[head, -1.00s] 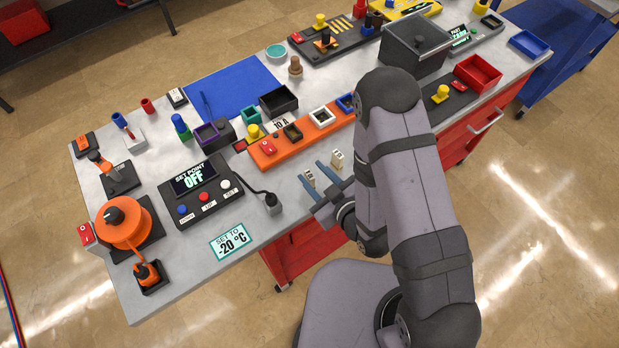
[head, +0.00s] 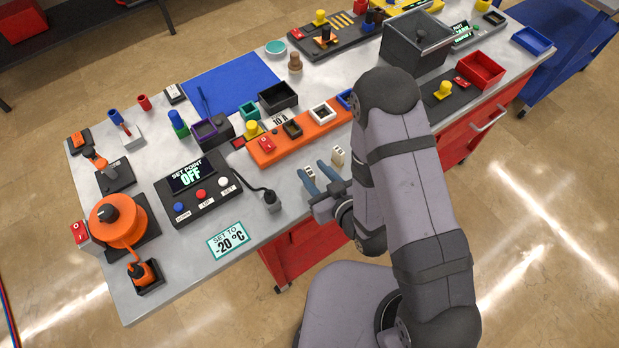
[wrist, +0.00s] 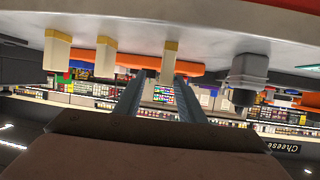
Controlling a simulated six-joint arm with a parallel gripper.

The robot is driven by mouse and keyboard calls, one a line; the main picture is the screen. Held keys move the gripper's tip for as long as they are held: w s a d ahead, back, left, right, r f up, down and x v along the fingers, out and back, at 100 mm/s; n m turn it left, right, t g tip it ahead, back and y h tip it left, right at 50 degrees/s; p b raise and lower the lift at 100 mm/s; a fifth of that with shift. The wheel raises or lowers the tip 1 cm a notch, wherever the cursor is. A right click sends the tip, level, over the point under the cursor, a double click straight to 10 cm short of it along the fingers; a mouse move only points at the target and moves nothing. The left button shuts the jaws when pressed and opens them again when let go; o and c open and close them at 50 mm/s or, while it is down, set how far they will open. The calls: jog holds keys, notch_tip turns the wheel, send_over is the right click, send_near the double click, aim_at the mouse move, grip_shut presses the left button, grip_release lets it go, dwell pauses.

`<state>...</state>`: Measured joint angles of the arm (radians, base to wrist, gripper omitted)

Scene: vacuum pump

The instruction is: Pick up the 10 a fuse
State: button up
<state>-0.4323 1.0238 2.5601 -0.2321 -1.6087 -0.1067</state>
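Small cream fuses with dark marks stand along the front of the table. In the head view one fuse (head: 310,171) stands at my gripper's fingertips and a second fuse (head: 338,156) is to its right. The marks are too small to read. The wrist view is upside down and shows three fuses with yellowish ends: one (wrist: 169,62) between the fingers' lines, and two more to its left, the nearer (wrist: 105,57) and the farther (wrist: 57,50). My gripper (head: 309,166) is open, its blue-grey fingers (wrist: 157,80) apart and level, with a gap left beside the fuse.
A black plug (head: 271,201) on a cable stands left of the gripper. The set point box (head: 198,189) is further left.

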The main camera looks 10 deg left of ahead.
aim_at(306, 169)
jog(key=shift+a, duration=0.1)
jog(key=shift+w+a+f+b, duration=0.5)
jog(key=shift+a+b, duration=0.15)
jog(key=shift+b, duration=0.3)
jog(key=shift+w+a+f+p, duration=0.2)
jog(key=shift+w+a+p, duration=0.4)
jog(key=shift+p, duration=0.35)
jog(key=shift+w+a+f, duration=0.45)
grip_shut()
